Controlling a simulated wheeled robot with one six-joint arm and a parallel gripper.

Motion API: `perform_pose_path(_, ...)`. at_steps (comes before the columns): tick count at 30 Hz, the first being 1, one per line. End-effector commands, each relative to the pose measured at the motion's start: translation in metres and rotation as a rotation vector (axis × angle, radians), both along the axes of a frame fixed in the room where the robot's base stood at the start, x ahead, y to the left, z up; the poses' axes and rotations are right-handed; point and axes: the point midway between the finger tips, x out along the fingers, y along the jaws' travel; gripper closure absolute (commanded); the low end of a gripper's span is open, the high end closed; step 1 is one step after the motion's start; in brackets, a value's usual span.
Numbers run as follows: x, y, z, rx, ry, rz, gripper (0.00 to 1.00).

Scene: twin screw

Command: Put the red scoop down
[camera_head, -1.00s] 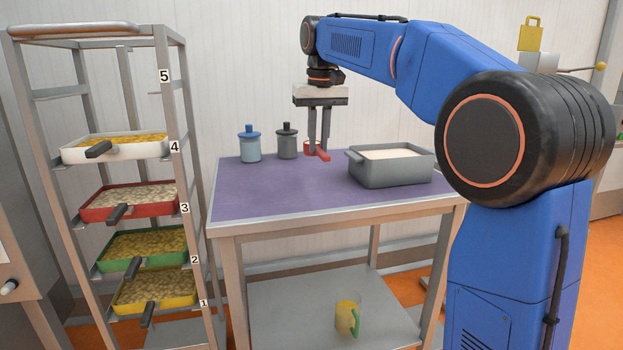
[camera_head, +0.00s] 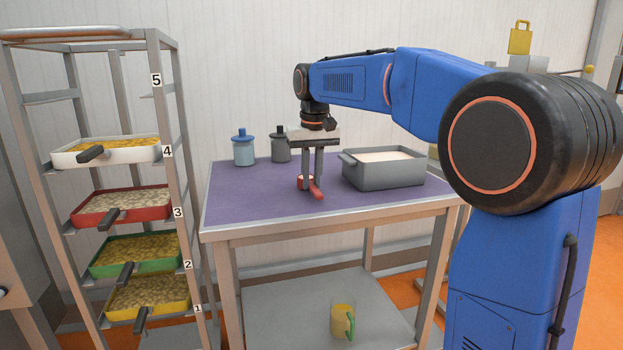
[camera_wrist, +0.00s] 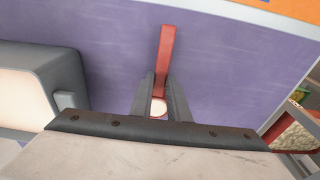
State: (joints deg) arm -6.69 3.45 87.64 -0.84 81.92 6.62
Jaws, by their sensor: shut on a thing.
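The red scoop (camera_head: 316,190) is between the fingers of my gripper (camera_head: 311,184), low over the purple table top (camera_head: 245,197). In the wrist view the red handle (camera_wrist: 166,55) runs away from the fingertips of my gripper (camera_wrist: 160,103), which are shut on it. Something pale shows in the scoop's bowl (camera_wrist: 159,107); most of the bowl is hidden by the fingers. I cannot tell whether the scoop touches the table.
A grey bin (camera_head: 383,174) of white material stands right of the scoop. A blue-lidded jar (camera_head: 243,150) and a dark grey jar (camera_head: 281,147) stand at the back. A rack (camera_head: 170,120) with several trays is at left. The table front is clear.

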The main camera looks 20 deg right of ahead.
Motion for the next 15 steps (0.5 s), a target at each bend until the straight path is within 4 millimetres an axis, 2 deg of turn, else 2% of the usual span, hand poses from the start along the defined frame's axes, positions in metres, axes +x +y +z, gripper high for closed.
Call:
perform_pose_path(4,-0.0001,0.0,-0.002,0.0,0.0,0.0,1.0)
perform_pose_path(5,0.0,0.0,-0.0023,0.0,0.0,0.0,0.83)
perform_pose_path(7,0.0,0.0,-0.002,0.0,0.0,0.0,0.66)
perform_pose_path(15,0.0001,0.0,-0.0018,0.0,0.0,0.0,0.66)
